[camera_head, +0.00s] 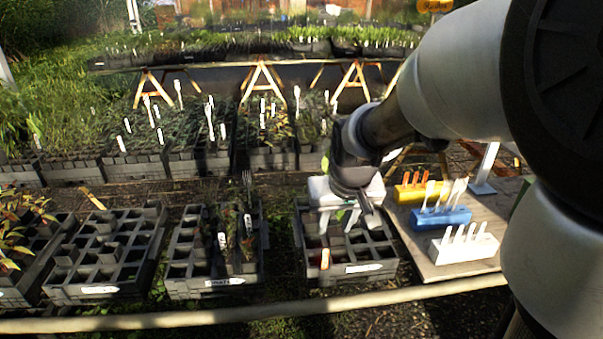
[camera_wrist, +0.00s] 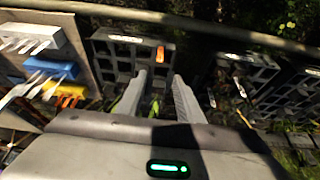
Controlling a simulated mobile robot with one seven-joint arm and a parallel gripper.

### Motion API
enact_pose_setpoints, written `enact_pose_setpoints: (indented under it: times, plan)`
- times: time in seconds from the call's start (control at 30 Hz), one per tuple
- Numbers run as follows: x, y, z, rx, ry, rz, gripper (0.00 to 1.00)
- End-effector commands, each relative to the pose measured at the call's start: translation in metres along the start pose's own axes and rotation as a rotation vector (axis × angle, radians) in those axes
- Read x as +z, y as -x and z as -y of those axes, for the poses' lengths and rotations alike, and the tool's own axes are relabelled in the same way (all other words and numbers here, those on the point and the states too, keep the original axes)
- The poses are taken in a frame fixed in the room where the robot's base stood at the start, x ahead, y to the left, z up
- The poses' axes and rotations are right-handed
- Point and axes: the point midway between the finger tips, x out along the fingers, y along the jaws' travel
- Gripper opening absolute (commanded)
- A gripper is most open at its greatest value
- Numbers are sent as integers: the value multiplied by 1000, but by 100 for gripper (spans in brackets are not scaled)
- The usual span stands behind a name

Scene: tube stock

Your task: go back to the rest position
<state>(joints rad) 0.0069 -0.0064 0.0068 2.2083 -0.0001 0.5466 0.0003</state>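My gripper (camera_head: 339,224) hangs fingers-down over the back part of a grey plug tray (camera_head: 357,269), right of centre in the head view. In the wrist view the two pale fingers of my gripper (camera_wrist: 161,76) stand apart, with the tray (camera_wrist: 104,50) beyond them. No held object shows between the fingertips. A bit of green shows beside and between the fingers; I cannot tell what it belongs to. An orange-and-white tag (camera_head: 325,258) stands in a front cell of this tray and also shows in the wrist view (camera_wrist: 160,54).
A side table (camera_head: 437,262) at right carries yellow (camera_head: 409,194), blue (camera_head: 440,219) and white (camera_head: 464,250) label holders. A tray with dark plants (camera_head: 214,286) and a mostly empty tray (camera_head: 75,289) stand left. A rail (camera_head: 250,313) crosses the front. Potted plants stand behind.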

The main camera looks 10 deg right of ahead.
Motion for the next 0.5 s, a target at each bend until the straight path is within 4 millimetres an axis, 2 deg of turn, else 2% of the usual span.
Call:
enact_pose_setpoints:
  times: [0.17, 0.27, 0.4, 0.5]
  plan:
    - [3, 10, 0, 0, 0, -8, 33]
    - [14, 36, 0, 1, 0, -25, 33]
    - [46, 85, 0, 1, 1, -53, 33]
    - [69, 109, 0, 1, 1, -66, 33]
